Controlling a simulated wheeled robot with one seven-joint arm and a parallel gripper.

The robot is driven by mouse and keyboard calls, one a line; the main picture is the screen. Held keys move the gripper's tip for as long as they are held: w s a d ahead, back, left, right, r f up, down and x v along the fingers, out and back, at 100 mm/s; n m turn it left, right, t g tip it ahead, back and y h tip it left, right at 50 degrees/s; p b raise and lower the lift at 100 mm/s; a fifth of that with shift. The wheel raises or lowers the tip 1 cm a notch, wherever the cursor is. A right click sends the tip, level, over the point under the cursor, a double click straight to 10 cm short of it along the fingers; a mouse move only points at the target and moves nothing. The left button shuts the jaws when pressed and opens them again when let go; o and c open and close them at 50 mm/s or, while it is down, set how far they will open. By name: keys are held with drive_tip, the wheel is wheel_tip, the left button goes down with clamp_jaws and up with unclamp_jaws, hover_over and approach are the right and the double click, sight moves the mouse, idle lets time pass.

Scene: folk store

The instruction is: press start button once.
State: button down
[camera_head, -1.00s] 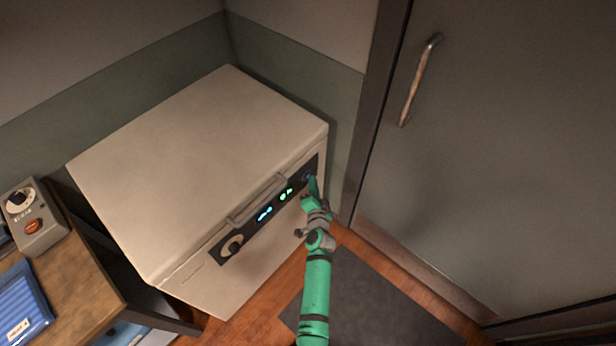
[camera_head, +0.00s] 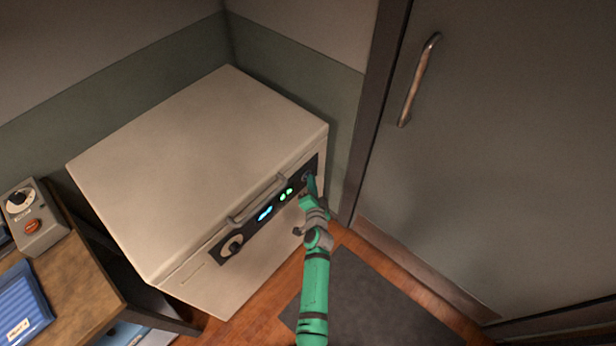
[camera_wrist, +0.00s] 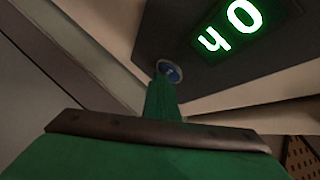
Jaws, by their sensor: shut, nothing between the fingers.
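A white machine (camera_head: 200,160) stands in the corner, with a dark control panel (camera_head: 247,229) along its front upper edge. The panel has a dial (camera_head: 232,246), a blue display (camera_head: 265,213) and green digits (camera_head: 286,194). In the wrist view the green digits (camera_wrist: 230,25) glow large. A round blue button (camera_wrist: 172,72) with a pale ring sits below and left of them. My gripper (camera_head: 311,183) is shut and empty at the panel's right end. In the wrist view its green tip (camera_wrist: 163,85) overlaps the button's lower edge; I cannot tell whether it touches.
A handle bar (camera_head: 257,199) sticks out along the machine's front, left of my gripper. A grey door (camera_head: 500,150) with a metal handle (camera_head: 418,80) stands to the right.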

drive_tip(key=shift+s, duration=0.1)
drive_tip(key=shift+s+d, duration=0.4)
drive_tip(key=shift+d, duration=0.2)
drive_tip(key=shift+d, duration=0.1)
drive_tip(key=s+d, duration=0.1)
drive_tip(key=d, duration=0.1)
drive_tip(key=s+d, duration=0.2)
idle(0.5)
idle(0.6)
